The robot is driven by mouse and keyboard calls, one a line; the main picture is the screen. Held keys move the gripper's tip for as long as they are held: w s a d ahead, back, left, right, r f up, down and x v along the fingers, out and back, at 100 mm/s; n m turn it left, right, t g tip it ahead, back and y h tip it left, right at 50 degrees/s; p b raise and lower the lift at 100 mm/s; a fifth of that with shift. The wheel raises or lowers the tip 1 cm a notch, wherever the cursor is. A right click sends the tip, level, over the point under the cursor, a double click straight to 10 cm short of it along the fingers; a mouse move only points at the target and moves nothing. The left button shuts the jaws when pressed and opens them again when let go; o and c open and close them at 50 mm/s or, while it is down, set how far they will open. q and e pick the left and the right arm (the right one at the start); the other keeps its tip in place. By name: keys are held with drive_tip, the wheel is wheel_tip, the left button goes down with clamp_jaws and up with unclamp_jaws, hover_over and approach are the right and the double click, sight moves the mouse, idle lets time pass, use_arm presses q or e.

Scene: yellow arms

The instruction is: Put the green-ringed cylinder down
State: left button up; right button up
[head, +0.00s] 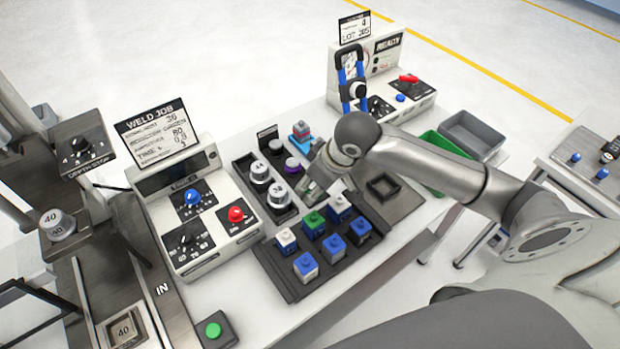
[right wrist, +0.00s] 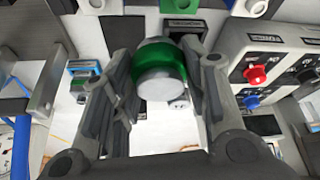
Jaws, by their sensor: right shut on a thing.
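My right gripper (head: 312,190) hangs over the area between the black cylinder rack (head: 243,166) and the black block tray (head: 277,272). In the right wrist view my right gripper (right wrist: 160,92) is shut on the green-ringed cylinder (right wrist: 178,60); its green band and round grey end show between the two fingers. In the head view the cylinder is mostly hidden by the gripper and I cannot make it out clearly. The rack holds several pale cylinders, one of them purple-topped (head: 292,165). My left gripper is not in view.
The block tray holds blue-and-white blocks and a green-topped one (head: 313,221). A weld control box (head: 205,215) stands to the left. A square black holder (head: 383,187) lies right of the gripper. Green (head: 440,150) and grey (head: 474,133) bins stand behind my right arm.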

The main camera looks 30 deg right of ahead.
drive_tip(key=w+d+f, duration=0.1)
drive_tip(key=w+f, duration=0.1)
drive_tip(key=w+d+f+p, duration=0.1)
drive_tip(key=w+f, duration=0.1)
drive_tip(key=w+d+f, duration=0.1)
drive_tip(key=w+f, duration=0.1)
drive_tip(key=shift+w+p, duration=0.3)
drive_tip(key=shift+w+d+f, duration=0.2)
drive_tip(key=shift+w+f, duration=0.3)
drive_tip(key=shift+f, duration=0.1)
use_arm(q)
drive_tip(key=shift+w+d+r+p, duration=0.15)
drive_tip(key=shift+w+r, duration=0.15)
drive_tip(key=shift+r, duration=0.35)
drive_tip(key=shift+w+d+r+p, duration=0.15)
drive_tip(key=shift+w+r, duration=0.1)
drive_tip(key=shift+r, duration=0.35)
use_arm(e)
drive_tip(key=shift+f, duration=1.7)
drive_tip(key=shift+f, duration=0.15)
drive_tip(key=o, duration=1.2)
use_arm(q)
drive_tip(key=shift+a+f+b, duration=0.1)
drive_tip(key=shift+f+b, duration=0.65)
use_arm(e)
drive_tip(key=v, duration=1.2)
drive_tip(key=shift+r, duration=0.2)
